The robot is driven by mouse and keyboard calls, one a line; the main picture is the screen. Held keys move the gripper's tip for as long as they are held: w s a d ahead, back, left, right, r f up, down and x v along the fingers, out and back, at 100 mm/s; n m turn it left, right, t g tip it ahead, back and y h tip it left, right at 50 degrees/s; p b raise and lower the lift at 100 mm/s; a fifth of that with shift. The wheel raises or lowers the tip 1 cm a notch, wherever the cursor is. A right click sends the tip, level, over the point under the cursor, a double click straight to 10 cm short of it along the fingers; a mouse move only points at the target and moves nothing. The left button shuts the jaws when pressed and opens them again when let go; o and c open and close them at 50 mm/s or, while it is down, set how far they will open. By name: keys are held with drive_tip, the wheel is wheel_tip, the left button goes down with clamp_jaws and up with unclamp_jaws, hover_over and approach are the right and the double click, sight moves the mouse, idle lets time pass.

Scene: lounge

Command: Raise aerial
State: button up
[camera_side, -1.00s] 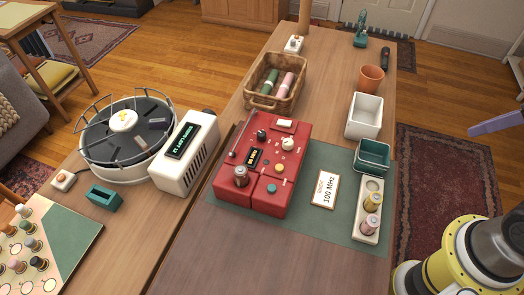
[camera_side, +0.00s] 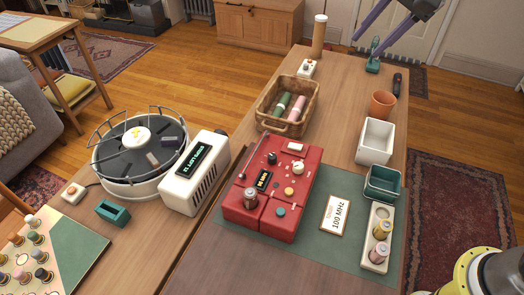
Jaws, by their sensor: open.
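The red radio (camera_side: 285,212) stands on the wooden table, partly on a green mat. Its aerial (camera_side: 254,157), a thin dark rod, lies low along the radio's left edge, with a small pale tip at its near end. My gripper (camera_side: 372,44) shows at the top right with two purple fingers spread apart and empty. It is far from the aerial, above the far end of the table in the picture.
A wicker basket (camera_side: 271,117) with rolled items stands close behind the radio. A white bin (camera_side: 375,141), teal bin (camera_side: 383,183), terracotta pot (camera_side: 383,105) and battery tray (camera_side: 370,252) line the right side. A white device (camera_side: 194,186) stands left.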

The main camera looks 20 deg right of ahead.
drive_tip(key=w+a+f+g, duration=0.2)
drive_tip(key=w+a+f, duration=0.5)
drive_tip(key=a, duration=0.3)
drive_tip(key=n+g, duration=0.1)
approach(250, 159)
drive_tip(key=x, duration=0.7)
drive_tip(key=shift+w+f, duration=0.1)
drive_tip(key=shift+f, duration=0.2)
clamp_jaws()
